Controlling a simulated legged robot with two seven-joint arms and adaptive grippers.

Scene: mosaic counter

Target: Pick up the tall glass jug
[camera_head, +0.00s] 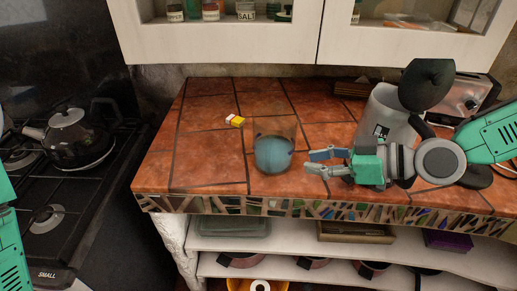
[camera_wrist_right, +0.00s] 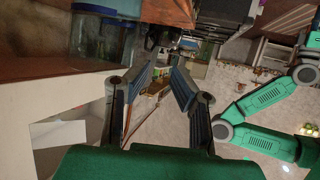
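A clear glass jug (camera_head: 273,148) with a bluish lower part stands upright on the tiled counter (camera_head: 210,145), near its front edge. My right gripper (camera_head: 313,162) is just to the right of the jug, level with its lower part, with its fingers pointing left toward it. The fingers are apart with nothing between them, and a small gap shows between them and the jug. In the right wrist view the open fingers (camera_wrist_right: 164,70) show too, and a glass vessel, perhaps the jug, (camera_wrist_right: 88,42) is at upper left. My left gripper is out of view.
A grey container (camera_head: 385,112) and a toaster (camera_head: 465,98) stand at the right. A stove with a kettle (camera_head: 70,138) is at the left. White cabinets (camera_head: 220,42) hang above the counter.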

